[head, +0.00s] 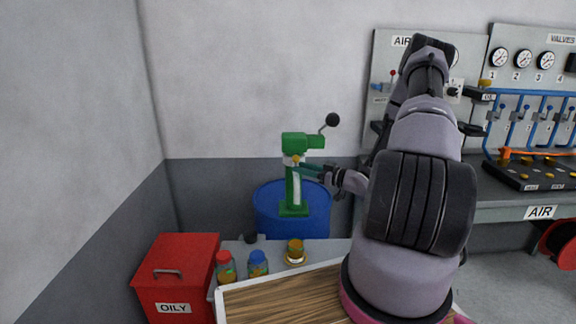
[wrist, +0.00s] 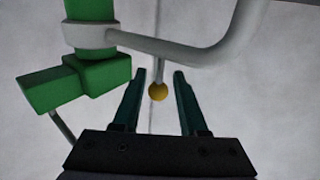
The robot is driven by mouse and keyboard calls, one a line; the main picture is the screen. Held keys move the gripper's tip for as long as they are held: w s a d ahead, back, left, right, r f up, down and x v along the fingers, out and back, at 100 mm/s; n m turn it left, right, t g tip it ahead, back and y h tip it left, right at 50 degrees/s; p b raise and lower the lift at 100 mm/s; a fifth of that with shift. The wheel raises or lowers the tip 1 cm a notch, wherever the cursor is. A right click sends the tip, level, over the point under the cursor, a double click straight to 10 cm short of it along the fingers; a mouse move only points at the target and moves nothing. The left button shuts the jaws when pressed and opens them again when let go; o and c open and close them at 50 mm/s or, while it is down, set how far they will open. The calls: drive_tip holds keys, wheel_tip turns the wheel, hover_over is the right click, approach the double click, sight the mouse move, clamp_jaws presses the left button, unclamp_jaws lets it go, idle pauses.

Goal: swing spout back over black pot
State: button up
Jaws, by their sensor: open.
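A green pump (head: 293,185) stands upright on a blue drum (head: 268,212). Its grey spout (wrist: 175,47) bends out from a collar on the green body in the wrist view. A pale strip, seemingly the spout (head: 297,185), runs down the pump's front in the head view. A small brass ball (wrist: 158,91) on a thin rod shows between the fingers of my gripper (wrist: 160,73). My gripper (head: 302,167) is open beside the pump; contact cannot be told. A small dark object, possibly the black pot (head: 251,239), is on the grey bench.
Red-capped (head: 225,267) and blue-capped (head: 258,263) jars and a brass-coloured cup (head: 295,252) stand on the bench. A red OILY bin (head: 175,270) is at left. A black-knobbed lever (head: 332,120) sticks up from the pump. Valve panels (head: 540,60) are at right.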

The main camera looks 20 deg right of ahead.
drive_tip(key=x, duration=0.6)
clamp_jaws()
idle(1.4)
